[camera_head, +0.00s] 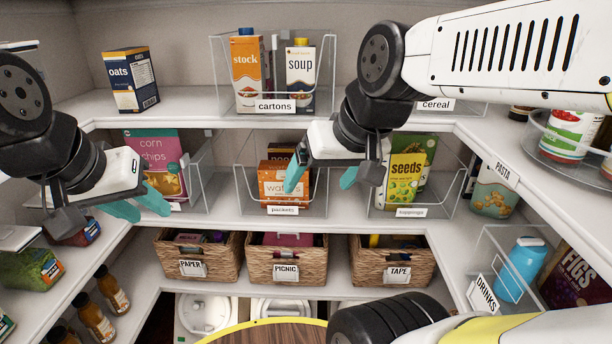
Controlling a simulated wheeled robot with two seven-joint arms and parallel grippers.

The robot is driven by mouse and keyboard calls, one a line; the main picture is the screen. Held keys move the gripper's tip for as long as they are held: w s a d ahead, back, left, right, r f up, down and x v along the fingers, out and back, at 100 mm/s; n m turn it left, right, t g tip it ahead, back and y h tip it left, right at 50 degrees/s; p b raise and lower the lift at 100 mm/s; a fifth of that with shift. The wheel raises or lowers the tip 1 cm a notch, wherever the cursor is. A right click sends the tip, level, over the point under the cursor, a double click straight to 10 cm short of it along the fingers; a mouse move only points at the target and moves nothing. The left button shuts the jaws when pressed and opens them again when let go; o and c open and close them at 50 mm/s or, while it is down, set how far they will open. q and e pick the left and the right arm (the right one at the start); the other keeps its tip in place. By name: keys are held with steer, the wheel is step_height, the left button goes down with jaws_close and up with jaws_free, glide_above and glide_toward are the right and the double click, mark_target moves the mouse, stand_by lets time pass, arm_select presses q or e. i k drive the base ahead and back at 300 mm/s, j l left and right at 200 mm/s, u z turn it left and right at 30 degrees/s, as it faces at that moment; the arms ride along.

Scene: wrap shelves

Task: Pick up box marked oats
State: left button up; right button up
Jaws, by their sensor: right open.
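The oats box (131,80), dark blue and white with "oats" on its faces, stands upright on the upper shelf at the left. My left gripper (150,212) is below it, in front of the middle shelf near the corn chips. Its teal fingers are apart with nothing visible between them. My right gripper (321,178) is in front of the middle shelf, between the wafers and the seeds packet. It is open and empty. Neither gripper touches the oats box.
A clear cartons bin (275,110) stands right of the oats box with bare shelf between. Clear bins with corn chips (156,155), wafers (272,190) and seeds (402,180) line the middle shelf. Wicker baskets (287,262) sit below. Bottles (110,290) stand at lower left.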

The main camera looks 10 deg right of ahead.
mark_target(130, 71)
steer(key=i+u, duration=0.15)
steer(key=u, duration=0.2)
steer(key=i+j+u, duration=0.1)
steer(key=u, duration=0.2)
steer(key=i, duration=0.1)
